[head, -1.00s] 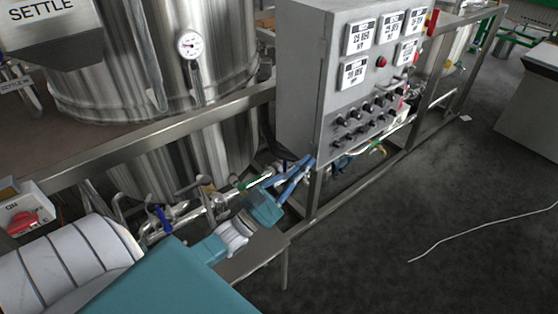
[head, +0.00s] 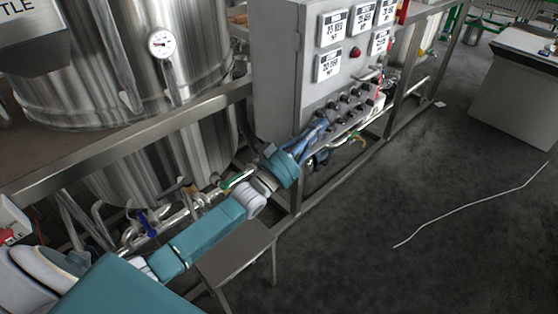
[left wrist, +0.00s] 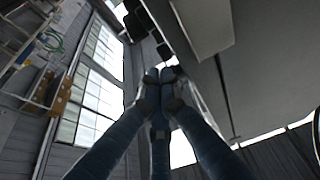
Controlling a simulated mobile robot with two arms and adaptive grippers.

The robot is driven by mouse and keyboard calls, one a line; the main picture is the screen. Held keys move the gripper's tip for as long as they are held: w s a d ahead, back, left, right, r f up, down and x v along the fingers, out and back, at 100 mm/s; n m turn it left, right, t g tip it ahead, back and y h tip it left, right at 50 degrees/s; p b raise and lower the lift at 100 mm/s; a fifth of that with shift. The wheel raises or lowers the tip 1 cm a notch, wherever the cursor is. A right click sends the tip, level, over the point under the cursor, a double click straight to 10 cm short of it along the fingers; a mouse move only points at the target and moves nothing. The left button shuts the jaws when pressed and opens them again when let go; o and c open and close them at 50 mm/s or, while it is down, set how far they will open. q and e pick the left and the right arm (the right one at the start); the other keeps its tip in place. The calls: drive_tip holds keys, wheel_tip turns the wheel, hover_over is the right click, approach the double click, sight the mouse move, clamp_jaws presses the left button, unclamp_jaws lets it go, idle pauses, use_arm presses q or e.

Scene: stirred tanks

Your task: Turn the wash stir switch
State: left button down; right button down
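The grey control box (head: 275,75) carries two rows of small black switches (head: 345,104) low on its front face. Their labels are too small to read, so I cannot tell which one is the wash stir switch. My left gripper (head: 318,127) is at the lower left end of these rows, partly covering that corner of the panel. In the left wrist view its blue fingers (left wrist: 161,75) come together at the tips with nothing visible between them. A dark switch (left wrist: 164,52) shows just beyond the fingertips; I cannot tell whether they touch it. My right gripper is out of view.
Digital displays (head: 333,28) and a red button (head: 355,52) sit above the switches. A steel tank with a dial gauge (head: 161,43) stands left.

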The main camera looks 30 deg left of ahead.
use_arm(q)
drive_tip(key=s+a+f+p, duration=0.1)
drive_tip(key=s+a, duration=0.1)
drive_tip(key=s, duration=0.4)
drive_tip(key=s+a+f+g+p, duration=0.1)
drive_tip(key=s+a+f, duration=0.1)
drive_tip(key=s, duration=0.5)
drive_tip(key=shift+s+a, duration=0.15)
drive_tip(key=shift+a, duration=0.25)
